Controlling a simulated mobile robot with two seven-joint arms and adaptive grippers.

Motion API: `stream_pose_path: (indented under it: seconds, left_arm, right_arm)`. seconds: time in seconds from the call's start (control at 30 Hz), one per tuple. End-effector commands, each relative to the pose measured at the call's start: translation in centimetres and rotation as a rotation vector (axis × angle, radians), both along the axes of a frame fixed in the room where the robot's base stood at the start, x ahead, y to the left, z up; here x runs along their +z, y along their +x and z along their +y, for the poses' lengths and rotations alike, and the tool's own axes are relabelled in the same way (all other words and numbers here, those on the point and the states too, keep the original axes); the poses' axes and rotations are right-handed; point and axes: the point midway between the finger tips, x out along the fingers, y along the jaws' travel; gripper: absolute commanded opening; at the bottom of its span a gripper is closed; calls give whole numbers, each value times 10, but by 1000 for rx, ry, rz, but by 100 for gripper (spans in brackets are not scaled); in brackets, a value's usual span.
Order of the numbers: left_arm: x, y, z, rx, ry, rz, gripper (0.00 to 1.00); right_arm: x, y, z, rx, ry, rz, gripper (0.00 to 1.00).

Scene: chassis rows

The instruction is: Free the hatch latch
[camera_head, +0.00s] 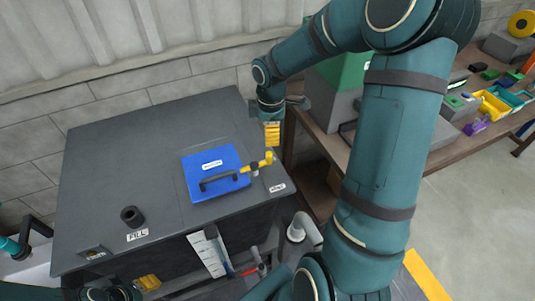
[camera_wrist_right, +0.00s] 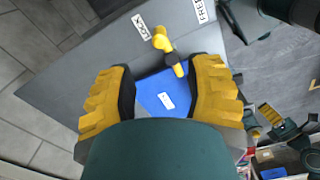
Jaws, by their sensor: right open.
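The blue hatch (camera_head: 214,165) is shut flat on the grey cabinet top, with a black handle (camera_head: 218,180) on it. The yellow latch (camera_head: 268,159) sits at its right edge, its inner end reaching over the hatch. In the right wrist view, the latch (camera_wrist_right: 161,39) has its knob nearer the LOCK label (camera_wrist_right: 140,26) than the FREE label (camera_wrist_right: 201,11). My right gripper (camera_head: 272,134) is open and empty above the cabinet's right edge, just beyond the latch and apart from it. My left gripper (camera_head: 148,283) shows partly at the bottom edge; its fingertips are unclear.
A black fill port (camera_head: 132,216) stands on the cabinet top (camera_head: 110,165) near the FILL label. A wooden bench (camera_head: 335,148) at the right holds green and grey machines and coloured bins (camera_head: 492,105). A wall stands close behind.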

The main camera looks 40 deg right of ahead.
Motion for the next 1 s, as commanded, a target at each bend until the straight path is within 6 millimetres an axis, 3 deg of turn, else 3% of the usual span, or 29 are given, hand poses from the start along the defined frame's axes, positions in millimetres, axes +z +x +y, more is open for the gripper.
stream_pose_path:
  seconds: [0.3,0.5,0.7,1.0]
  left_arm:
    - [-6,0,0,0,0,-1,47]
    - [-9,0,0,0,1,-1,47]
    - [-10,1,0,1,1,-2,47]
    - [-10,1,0,1,1,-2,47]
  right_arm:
    - [-65,0,1,-2,2,3,52]
    - [-95,0,1,-3,3,0,52]
    - [-109,0,0,-4,2,-1,52]
    - [-110,0,0,-4,2,-1,52]
